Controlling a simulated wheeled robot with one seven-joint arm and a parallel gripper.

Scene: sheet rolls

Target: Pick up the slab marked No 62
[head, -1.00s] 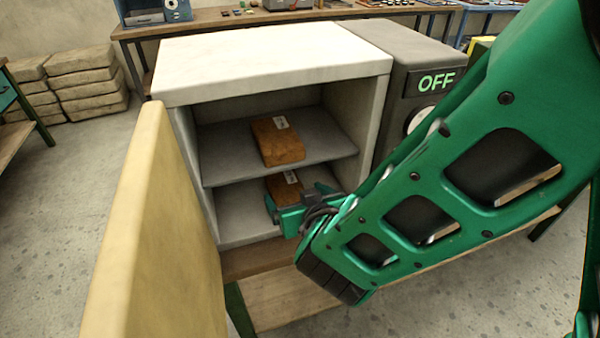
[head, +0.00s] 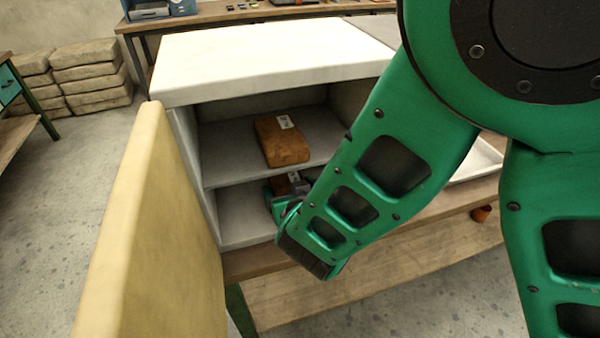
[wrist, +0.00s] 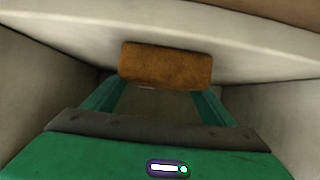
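One brown slab (head: 283,143) with a white label lies on the upper shelf of the open kiln. A second brown slab (head: 281,187), also labelled, lies on the lower level, mostly hidden by my gripper (head: 284,199). The label writing is too small to read, so I cannot tell which is No 62. My gripper is inside the lower level. The wrist view shows a slab (wrist: 165,65) straight ahead, between or just beyond the tips of its two spread fingers. I cannot tell whether the fingers touch it.
The grey shelf (head: 225,172) runs above my gripper, with pale side walls close by. The thick open door (head: 150,230) stands at left. A wooden bench (head: 370,262) lies below. Stacked bags (head: 92,75) are far left.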

